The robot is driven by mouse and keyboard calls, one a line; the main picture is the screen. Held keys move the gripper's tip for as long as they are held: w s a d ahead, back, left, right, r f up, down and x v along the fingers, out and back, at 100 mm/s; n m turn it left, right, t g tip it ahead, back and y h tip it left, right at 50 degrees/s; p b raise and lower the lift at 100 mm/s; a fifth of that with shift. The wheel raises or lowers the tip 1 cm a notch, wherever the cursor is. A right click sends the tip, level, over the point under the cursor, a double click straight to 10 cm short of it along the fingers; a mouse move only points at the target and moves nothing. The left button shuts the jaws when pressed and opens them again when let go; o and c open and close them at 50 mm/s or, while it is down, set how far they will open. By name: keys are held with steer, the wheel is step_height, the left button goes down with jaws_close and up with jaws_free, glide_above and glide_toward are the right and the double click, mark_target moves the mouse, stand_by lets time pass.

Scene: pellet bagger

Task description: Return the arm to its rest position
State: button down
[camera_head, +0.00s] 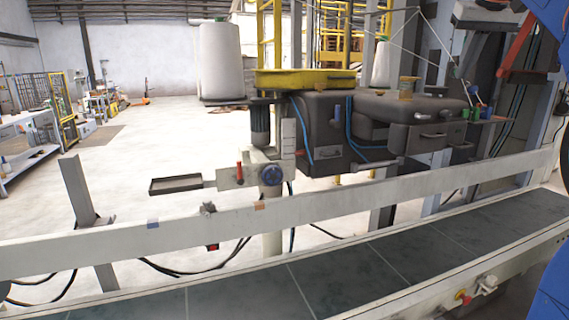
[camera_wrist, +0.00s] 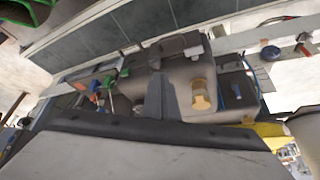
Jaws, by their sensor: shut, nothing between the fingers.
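My gripper (camera_wrist: 165,97) shows in the wrist view as narrow grey fingers standing up from a wide dark and pale body at the bottom. The fingers are together and hold nothing. Behind them is the dark bagging machine (camera_wrist: 137,84), seen upside down. I cannot tell the gap between the fingers and the machine. In the head view, blue parts of my arm (camera_head: 553,22) fill the right edge.
A conveyor (camera_head: 240,299) with a pale side rail (camera_head: 330,202) crosses the front. A small tray (camera_head: 176,185) juts left. Open floor lies back left.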

steer(key=s+a+f+n, duration=0.1)
steer(key=s+a+f, duration=0.4)
steer(key=s+f, duration=0.4)
steer(key=s+a+f, duration=0.6)
steer(key=f, duration=0.5)
steer(key=s+a+f, duration=0.1)
steer(key=s+f, duration=0.5)
steer(key=f, duration=0.3)
steer(key=s+a+f, duration=0.2)
steer(key=s+f, duration=0.4)
steer(key=f, duration=0.3)
steer(key=s+a+f+n+y, duration=0.1)
steer(key=s+f, duration=0.5)
steer(key=f, duration=0.3)
steer(key=shift+a+g, duration=0.4)
steer(key=shift+f, duration=0.1)
